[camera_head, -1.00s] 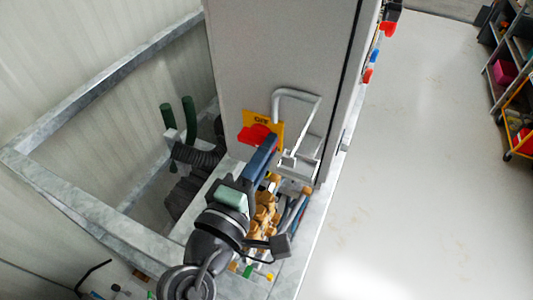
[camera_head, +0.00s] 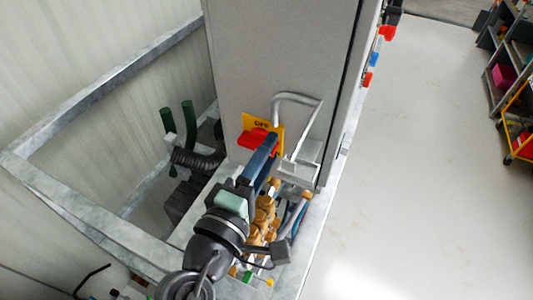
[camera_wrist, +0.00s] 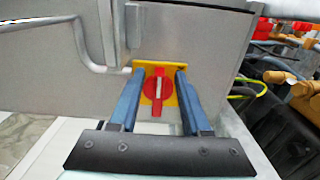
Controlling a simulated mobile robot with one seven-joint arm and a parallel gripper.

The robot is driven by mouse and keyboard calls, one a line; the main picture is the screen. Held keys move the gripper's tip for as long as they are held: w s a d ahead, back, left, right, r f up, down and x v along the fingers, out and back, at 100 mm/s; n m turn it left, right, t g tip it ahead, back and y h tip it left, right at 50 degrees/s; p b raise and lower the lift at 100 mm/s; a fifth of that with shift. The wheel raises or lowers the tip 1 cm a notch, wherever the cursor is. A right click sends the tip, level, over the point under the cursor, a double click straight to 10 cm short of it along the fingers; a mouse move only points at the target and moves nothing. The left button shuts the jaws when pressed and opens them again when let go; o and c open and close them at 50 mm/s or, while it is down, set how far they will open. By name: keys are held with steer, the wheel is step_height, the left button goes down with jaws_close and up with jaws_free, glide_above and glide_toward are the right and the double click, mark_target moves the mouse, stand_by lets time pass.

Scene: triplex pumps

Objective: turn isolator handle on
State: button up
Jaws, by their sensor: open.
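The isolator handle (camera_head: 249,139) is a red rotary knob on a yellow plate (camera_head: 277,124), low on the grey cabinet's face. In the wrist view the red handle (camera_wrist: 157,95) has a pale bar down its middle and points roughly up and down in the picture, on the yellow plate (camera_wrist: 144,68). My gripper (camera_head: 268,142) is open in front of the plate. In the wrist view the two blue fingers of my gripper (camera_wrist: 159,73) are on either side of the handle, with gaps visible. In the head view a finger hides part of the handle. Contact with the plate cannot be told.
A bent grey pipe handle (camera_head: 318,115) sticks out of the cabinet (camera_head: 275,50), close to my fingers. Brass fittings (camera_head: 262,215) and hoses lie below my gripper. A metal frame (camera_head: 105,75) is on the left. Open floor (camera_head: 430,150) is on the right.

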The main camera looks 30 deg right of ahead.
steer(key=b+v, duration=0.2)
steer(key=v, duration=1.1)
steer(key=shift+b, duration=0.4)
